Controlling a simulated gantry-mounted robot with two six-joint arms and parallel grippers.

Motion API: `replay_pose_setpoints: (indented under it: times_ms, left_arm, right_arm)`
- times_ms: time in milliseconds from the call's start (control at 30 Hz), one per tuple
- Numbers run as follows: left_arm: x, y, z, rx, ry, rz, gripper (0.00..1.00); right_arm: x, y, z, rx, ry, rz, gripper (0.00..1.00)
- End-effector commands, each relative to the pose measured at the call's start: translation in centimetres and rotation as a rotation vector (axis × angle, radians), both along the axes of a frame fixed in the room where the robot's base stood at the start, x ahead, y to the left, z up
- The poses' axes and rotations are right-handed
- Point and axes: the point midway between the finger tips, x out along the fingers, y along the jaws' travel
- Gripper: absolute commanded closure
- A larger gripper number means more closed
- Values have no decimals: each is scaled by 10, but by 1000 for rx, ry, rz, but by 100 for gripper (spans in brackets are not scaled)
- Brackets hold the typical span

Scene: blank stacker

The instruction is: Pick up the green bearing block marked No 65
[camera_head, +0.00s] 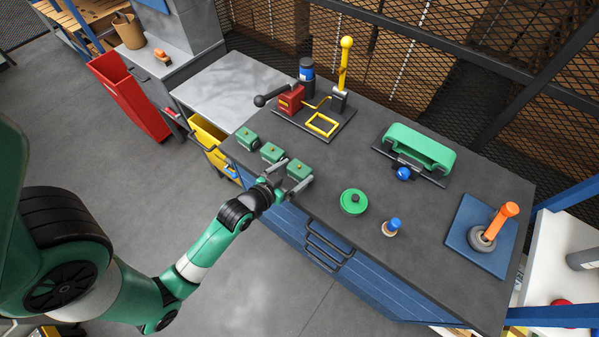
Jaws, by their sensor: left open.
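Three small green blocks stand in a slanting row on the left part of the dark bench top: the far-left block (246,138), the middle block (271,153) and the near-right block (299,170). Each has a small yellowish knob on top. Their markings are too small to read, so I cannot tell which is No 65. My left gripper (294,175) is open at the near-right block, with one finger on each side of it. I cannot tell whether the fingers touch it. My right gripper is not in view.
Behind the blocks is a fixture (322,124) with a yellow-knobbed lever. A green handle-shaped part (419,146), a green disc (354,202), a blue-topped peg (391,226) and an orange post on a blue plate (468,237) stand to the right. The front bench edge is close below my gripper.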

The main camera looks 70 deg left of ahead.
Motion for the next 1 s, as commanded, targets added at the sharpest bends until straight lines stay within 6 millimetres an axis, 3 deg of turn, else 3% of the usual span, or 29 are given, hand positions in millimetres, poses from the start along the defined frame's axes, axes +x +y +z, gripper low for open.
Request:
replay_pose_setpoints:
  times_ms: [167, 400, 667, 1000]
  left_arm:
    - [8, 3, -5, 1, 0, 0, 0]
    - [39, 20, -21, 2, -1, 0, 0]
    - [43, 22, -21, 1, 0, 0, 0]
    - [42, 21, -21, 0, 0, 0, 59]
  right_arm:
    - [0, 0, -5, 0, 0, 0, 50]
    - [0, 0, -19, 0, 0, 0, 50]
    - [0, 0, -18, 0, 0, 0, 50]
    - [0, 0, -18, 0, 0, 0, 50]
